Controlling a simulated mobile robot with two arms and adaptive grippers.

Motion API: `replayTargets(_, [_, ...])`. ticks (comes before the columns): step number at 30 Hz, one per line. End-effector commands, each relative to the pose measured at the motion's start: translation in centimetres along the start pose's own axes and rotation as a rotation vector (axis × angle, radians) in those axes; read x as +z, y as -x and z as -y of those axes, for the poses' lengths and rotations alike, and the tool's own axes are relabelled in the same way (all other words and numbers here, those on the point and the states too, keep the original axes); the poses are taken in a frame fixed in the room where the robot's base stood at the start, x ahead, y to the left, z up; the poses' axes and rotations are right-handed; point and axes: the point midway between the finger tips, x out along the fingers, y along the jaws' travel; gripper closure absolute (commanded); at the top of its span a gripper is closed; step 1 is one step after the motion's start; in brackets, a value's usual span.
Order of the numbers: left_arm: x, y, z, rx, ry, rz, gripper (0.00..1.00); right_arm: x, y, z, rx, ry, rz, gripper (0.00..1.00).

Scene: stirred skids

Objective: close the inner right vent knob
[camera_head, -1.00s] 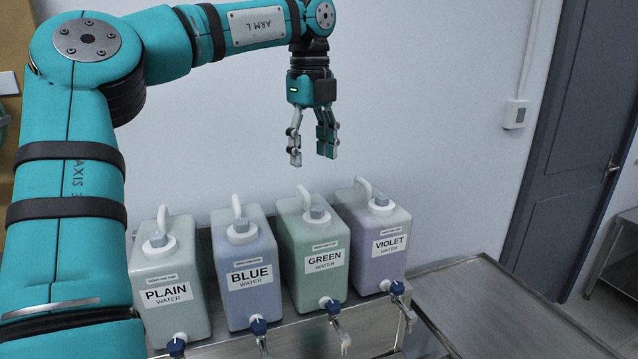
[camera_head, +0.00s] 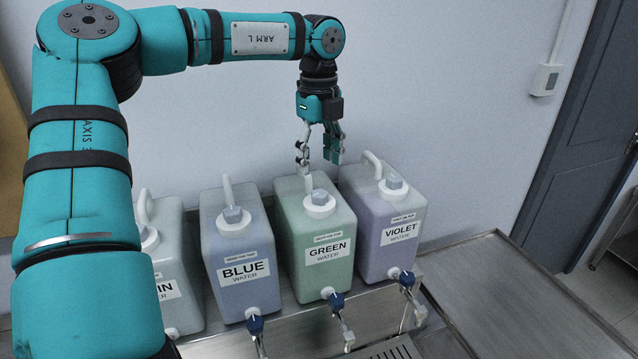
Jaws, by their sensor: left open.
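Several water containers stand in a row; the inner right one is the green container (camera_head: 313,248), labelled GREEN WATER. Its grey-blue vent knob (camera_head: 320,197) sits on a white cap on top. The turn of the knob is too small to tell. My left gripper (camera_head: 320,162) points down with its fingers apart. In the picture it is just above the green container's knob and handle, and nothing shows between the fingers. I cannot tell its exact height above the knob. My right gripper is not in view.
The violet container (camera_head: 388,238) stands right of the green one, the blue container (camera_head: 238,262) left. The plain container (camera_head: 180,290) is partly hidden by my left arm. Blue-handled taps front the row. A bare metal table (camera_head: 500,290) lies right; a wall is behind.

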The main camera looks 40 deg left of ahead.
Motion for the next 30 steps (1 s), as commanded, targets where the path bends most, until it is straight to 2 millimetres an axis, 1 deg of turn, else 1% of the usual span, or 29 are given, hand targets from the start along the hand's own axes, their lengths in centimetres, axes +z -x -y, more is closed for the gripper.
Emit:
replayTargets(1, [-0.1, -0.9, -0.1, 0.005, -0.001, -0.003, 0.44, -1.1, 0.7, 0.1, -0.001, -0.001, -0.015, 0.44])
replayTargets(3, [-0.1, -2.3, -0.1, 0.005, -0.001, -0.004, 0.44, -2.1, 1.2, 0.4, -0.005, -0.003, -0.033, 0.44])
replayTargets(6, [-0.1, -4.2, -0.1, 0.003, -0.001, -0.003, 0.44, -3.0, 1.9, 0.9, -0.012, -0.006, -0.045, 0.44])
replayTargets(9, [0.0, -5.7, 0.0, 0.002, 0.0, -0.001, 0.44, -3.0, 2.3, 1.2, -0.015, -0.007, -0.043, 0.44])
replayTargets(12, [0.0, -6.8, 0.0, 0.001, 0.001, -0.002, 0.44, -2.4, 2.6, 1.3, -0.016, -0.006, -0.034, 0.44])
replayTargets(18, [0.0, -7.6, 0.0, -0.002, 0.0, 0.0, 0.44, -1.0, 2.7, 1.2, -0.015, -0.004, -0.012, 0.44])
replayTargets(24, [0.0, -7.6, 0.0, -0.002, 0.0, 0.0, 0.44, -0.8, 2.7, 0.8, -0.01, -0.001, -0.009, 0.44])
replayTargets(30, [0.0, -7.6, 0.0, -0.001, 0.001, 0.0, 0.7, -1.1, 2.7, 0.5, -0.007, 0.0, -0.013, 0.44])
